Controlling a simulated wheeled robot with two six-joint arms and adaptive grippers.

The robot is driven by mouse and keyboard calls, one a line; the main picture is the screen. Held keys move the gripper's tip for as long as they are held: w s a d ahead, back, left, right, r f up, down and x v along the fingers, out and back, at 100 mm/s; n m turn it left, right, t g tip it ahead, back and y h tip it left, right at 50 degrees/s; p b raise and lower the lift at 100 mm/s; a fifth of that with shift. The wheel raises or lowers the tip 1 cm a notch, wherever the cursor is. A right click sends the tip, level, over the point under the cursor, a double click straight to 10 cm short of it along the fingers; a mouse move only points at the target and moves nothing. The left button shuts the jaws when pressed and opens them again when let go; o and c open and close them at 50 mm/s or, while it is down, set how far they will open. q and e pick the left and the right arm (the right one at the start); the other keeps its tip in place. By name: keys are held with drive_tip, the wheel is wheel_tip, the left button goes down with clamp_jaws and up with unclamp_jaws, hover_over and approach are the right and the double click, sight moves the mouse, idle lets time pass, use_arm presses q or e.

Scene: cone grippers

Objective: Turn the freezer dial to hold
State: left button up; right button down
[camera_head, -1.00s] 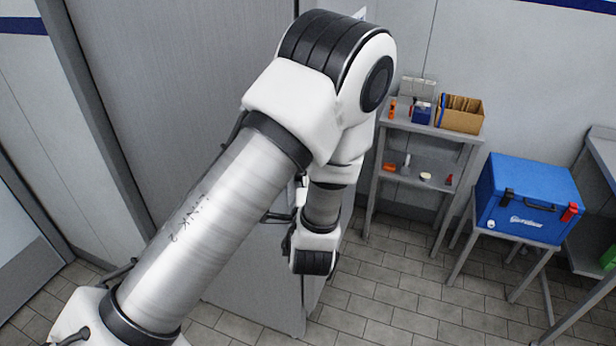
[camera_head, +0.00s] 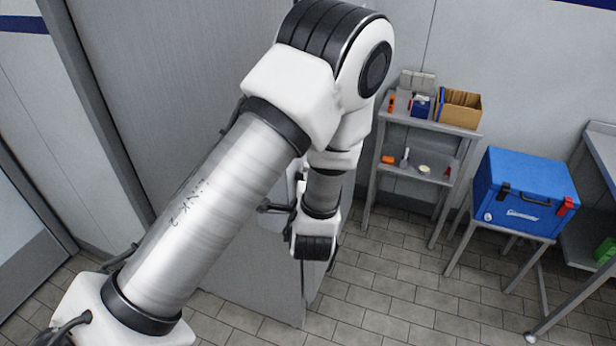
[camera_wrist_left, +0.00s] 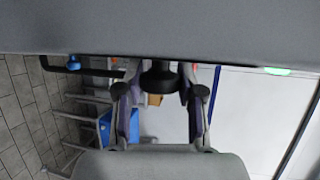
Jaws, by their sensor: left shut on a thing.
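The freezer is the tall grey cabinet (camera_head: 135,95) behind my left arm in the head view. In the left wrist view its grey face (camera_wrist_left: 230,38) fills the top, and a black round dial (camera_wrist_left: 160,78) sticks out from it. My left gripper (camera_wrist_left: 158,90) has one finger on each side of the dial and is shut on it. In the head view my arm hides the dial and the fingers. The dial's markings and pointer cannot be seen. My right gripper is in neither view.
A green light (camera_wrist_left: 277,71) and a black bar handle (camera_wrist_left: 85,70) with a blue part lie beside the dial. A shelf rack (camera_head: 405,125) with small items and a blue cooler (camera_head: 525,180) on a stand are to the right. Tiled floor (camera_head: 390,290) is open in front.

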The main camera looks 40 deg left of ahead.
use_arm(q)
drive_tip(key=shift+r, duration=0.1)
idle(0.8)
drive_tip(key=o, duration=1.1)
drive_tip(key=shift+o, duration=0.2)
